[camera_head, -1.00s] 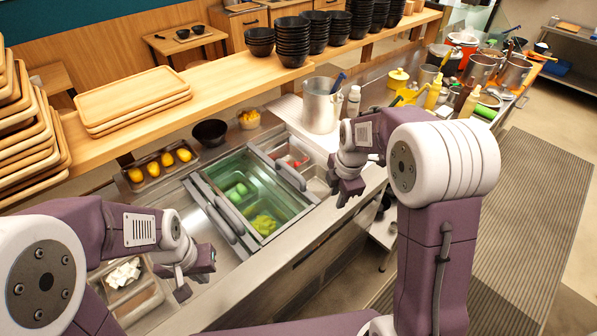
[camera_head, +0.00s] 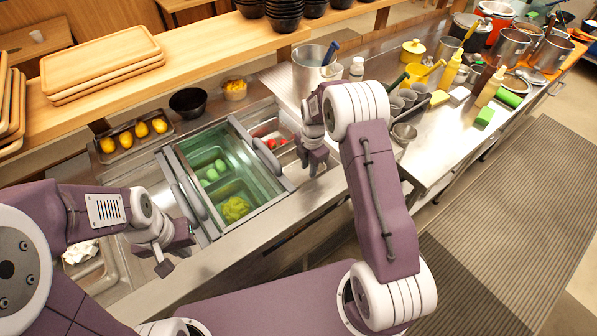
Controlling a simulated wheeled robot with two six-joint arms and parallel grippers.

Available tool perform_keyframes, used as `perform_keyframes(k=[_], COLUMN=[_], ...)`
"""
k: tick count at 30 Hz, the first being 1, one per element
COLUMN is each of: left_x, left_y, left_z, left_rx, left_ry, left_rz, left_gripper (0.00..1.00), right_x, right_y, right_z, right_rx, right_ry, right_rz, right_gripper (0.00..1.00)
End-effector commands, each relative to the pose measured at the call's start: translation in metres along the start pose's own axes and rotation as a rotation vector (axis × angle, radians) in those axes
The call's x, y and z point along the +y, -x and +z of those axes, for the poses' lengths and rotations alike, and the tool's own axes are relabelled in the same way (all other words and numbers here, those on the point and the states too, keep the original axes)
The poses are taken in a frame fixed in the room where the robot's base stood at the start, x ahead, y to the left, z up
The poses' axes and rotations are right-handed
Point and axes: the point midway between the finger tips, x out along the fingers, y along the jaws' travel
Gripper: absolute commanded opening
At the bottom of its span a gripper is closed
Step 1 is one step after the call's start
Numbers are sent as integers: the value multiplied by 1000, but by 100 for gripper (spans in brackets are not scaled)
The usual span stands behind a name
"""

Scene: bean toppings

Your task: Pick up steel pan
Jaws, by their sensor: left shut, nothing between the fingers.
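I cannot tell for certain which vessel is the steel pan. A tall steel pot (camera_head: 308,76) with a blue-handled tool stands behind the counter wells. My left gripper (camera_head: 176,252) is shut and empty above the counter's front edge, left of the glass-lidded well. My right gripper (camera_head: 313,162) points down beside the small red-food tray, in front of the tall pot and apart from it. Its finger gap is unclear.
The glass-lidded well (camera_head: 236,190) holds green food. Yellow items lie in a tray (camera_head: 112,157), and a black bowl (camera_head: 188,102) stands behind. Striped floor mat (camera_head: 520,220) is clear.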

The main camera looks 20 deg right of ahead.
Motion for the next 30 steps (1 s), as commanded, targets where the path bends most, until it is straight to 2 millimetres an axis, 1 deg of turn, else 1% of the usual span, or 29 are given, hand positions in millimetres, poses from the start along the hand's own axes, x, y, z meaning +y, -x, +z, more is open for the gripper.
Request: perform_keyframes(k=[7, 10, 12, 15, 22, 23, 24, 25, 26, 30], left_x=[0, 0, 0, 0, 0, 0, 0, 0, 0, 0], left_y=[6, 13, 15, 16, 15, 15, 15, 15, 15, 15], left_z=[-1, -2, -2, -2, -2, -2, -2, -2, -2, -2], left_rx=[0, 0, 0, 0, 0, 0, 0, 0, 0, 0], left_ry=[0, 0, 0, 0, 0, 0, 0, 0, 0, 0], left_rz=[0, 0, 0, 0, 0, 0, 0, 0, 0, 0], left_gripper=[0, 0, 0, 0, 0, 0, 0, 0, 0, 0], right_x=[-2, -6, -6, -6, -5, -5, -5, -5, -5, -5], right_y=[-14, -32, -45, -56, -60, -60, -60, -59, -59, -59], right_z=[2, 5, 6, 6, 6, 6, 6, 6, 6, 6], right_rx=[1, 2, 1, 0, -1, -1, -1, -1, -1, -1], right_ry=[-1, -3, -2, -1, -1, -1, -1, -1, -1, 0], right_rz=[-1, -3, -2, 1, 2, 2, 2, 2, 2, 2], right_gripper=[28, 28, 28, 28, 28, 23, 12, 3, 0, 0])
